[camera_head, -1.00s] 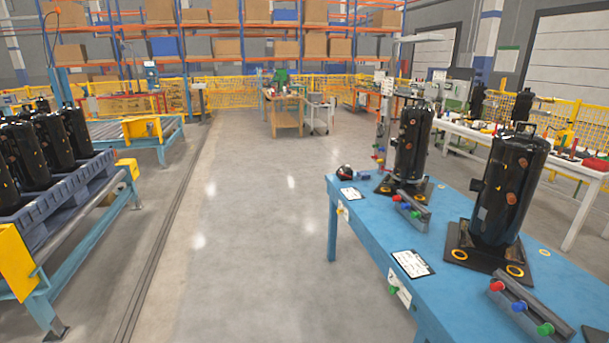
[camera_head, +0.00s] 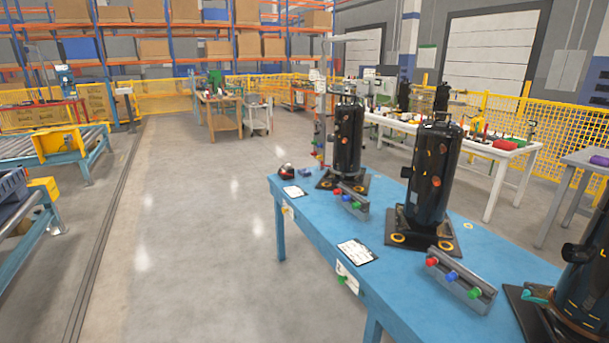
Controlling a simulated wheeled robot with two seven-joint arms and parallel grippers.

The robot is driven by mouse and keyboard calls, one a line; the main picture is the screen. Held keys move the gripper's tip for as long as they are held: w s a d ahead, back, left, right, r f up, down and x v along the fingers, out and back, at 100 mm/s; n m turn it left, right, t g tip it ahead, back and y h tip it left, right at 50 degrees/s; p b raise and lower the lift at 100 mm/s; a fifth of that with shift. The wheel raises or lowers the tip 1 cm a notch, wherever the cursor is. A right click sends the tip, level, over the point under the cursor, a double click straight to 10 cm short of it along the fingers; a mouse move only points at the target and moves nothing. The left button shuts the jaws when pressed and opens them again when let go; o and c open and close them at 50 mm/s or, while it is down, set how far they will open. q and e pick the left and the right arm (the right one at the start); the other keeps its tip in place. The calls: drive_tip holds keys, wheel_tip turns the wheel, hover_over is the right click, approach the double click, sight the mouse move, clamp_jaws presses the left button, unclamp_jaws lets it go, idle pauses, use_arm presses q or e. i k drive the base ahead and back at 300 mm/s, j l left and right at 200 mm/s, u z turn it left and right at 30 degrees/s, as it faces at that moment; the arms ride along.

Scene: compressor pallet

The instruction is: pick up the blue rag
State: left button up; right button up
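I cannot make out the blue rag for certain. A small blue item (camera_head: 600,160) lies on the grey table at the right edge, too small and cut off to identify. A teal piece (camera_head: 538,293) shows at the base of the nearest black compressor (camera_head: 588,275); I cannot tell what it is. Neither of my grippers is in view.
A blue workbench (camera_head: 318,216) on the right carries black compressors, grey racks with coloured knobs (camera_head: 460,276) and paper sheets. Behind it stand a white table (camera_head: 458,136) with tools and a grey table (camera_head: 592,163). Conveyors are at left; the floor aisle (camera_head: 190,215) is clear.

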sight(303, 173)
drive_tip(key=i+j+z, duration=0.25)
drive_tip(key=i+j, duration=0.55)
